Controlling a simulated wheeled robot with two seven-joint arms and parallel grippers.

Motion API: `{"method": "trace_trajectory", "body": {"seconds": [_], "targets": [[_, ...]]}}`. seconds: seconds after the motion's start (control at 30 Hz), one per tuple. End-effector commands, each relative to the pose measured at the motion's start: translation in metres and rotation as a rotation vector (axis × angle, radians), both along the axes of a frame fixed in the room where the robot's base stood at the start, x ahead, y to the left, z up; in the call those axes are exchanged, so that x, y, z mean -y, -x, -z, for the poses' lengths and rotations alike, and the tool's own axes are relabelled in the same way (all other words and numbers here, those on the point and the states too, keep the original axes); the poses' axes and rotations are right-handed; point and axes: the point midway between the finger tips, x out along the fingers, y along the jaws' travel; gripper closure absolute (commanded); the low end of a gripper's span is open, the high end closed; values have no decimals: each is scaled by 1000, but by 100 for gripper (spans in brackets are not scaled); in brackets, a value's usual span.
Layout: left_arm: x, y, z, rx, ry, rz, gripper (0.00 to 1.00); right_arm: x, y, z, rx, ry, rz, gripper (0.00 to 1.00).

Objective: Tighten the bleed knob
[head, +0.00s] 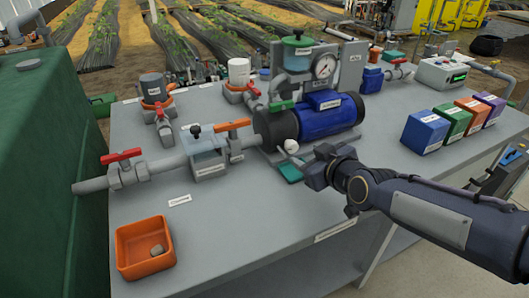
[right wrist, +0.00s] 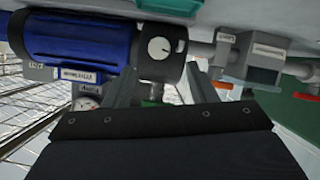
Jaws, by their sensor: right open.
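The bleed knob (head: 291,146) is a small white round knob at the front of the blue pump (head: 328,117), by its dark end. In the right wrist view the knob (right wrist: 159,48) shows as a white disc with a dark mark, on the pump's dark end section. My right gripper (head: 318,168) is just right of the knob in the head view, apart from it. In the right wrist view its two fingers (right wrist: 161,85) are spread and empty, with the knob beyond the gap between them. My left gripper is not in view.
A teal piece (head: 290,172) lies below the knob. A pipe with a red-handled valve (head: 124,156) and a grey labelled block (head: 207,160) runs left. An orange tray (head: 146,262) holds a small grey piece. Coloured boxes (head: 454,118) stand right. The front bench top is mostly clear.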

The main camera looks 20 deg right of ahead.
Motion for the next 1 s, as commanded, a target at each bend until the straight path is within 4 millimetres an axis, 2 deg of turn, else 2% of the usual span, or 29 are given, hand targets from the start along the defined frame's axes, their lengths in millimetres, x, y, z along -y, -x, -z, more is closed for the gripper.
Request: {"method": "trace_trajectory", "body": {"seconds": [0.43,0.6,0.83,1.0], "targets": [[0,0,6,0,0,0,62,-6,-59,25,-4,-3,-1,48],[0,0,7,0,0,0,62,-7,-67,28,-3,-3,-1,48],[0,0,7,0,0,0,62,-7,-68,27,-2,-4,-1,48],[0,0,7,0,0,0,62,-7,-68,27,-2,-4,-1,69]]}}
